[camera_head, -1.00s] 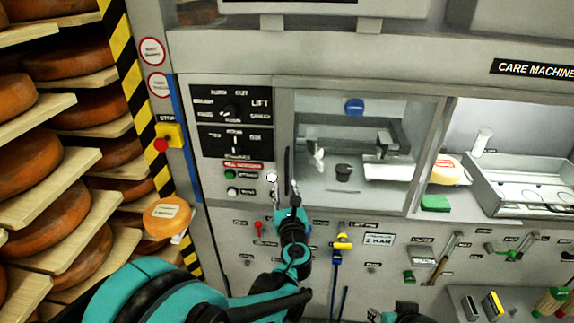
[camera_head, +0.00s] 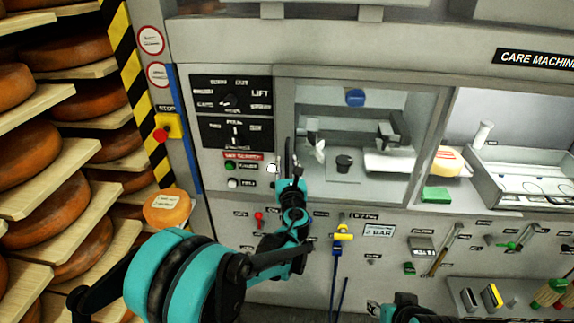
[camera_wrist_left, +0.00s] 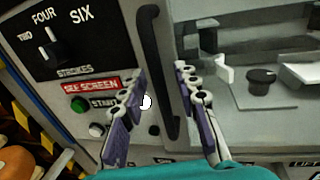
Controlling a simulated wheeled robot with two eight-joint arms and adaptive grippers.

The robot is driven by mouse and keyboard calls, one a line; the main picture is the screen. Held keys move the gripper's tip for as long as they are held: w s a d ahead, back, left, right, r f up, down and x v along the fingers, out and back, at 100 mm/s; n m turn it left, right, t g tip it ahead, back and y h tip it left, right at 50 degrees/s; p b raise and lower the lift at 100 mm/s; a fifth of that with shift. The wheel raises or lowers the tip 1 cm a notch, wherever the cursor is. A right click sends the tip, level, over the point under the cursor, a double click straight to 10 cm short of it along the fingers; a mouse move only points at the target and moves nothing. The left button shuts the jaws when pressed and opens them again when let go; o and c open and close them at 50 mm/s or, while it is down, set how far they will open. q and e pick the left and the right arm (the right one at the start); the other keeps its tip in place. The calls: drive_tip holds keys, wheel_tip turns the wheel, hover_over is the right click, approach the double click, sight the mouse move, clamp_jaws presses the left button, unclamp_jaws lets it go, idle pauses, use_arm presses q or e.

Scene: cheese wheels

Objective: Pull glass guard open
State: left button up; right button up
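The glass guard (camera_head: 372,131) covers the left bay of the care machine and looks closed. Its dark upright bar handle (camera_wrist_left: 151,50) is on the guard's left edge, and in the head view it is mostly behind my gripper. My left gripper (camera_head: 286,171) is in front of the handle's lower part. In the left wrist view its two fingers (camera_wrist_left: 159,76) are spread, with the handle showing between them. The fingers are apart from the handle in the picture; I cannot tell the depth. Part of my right arm shows at the bottom edge; its fingers are not clear.
A control panel (camera_head: 232,114) with knobs and buttons is left of the guard. A stop button (camera_head: 161,134) sits farther left, beside shelves of cheese wheels. Behind the guard are a black knob (camera_head: 344,162) and a metal arm. An open bay with a tray (camera_head: 520,190) is at right.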

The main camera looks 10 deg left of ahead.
use_arm(q)
clamp_jaws()
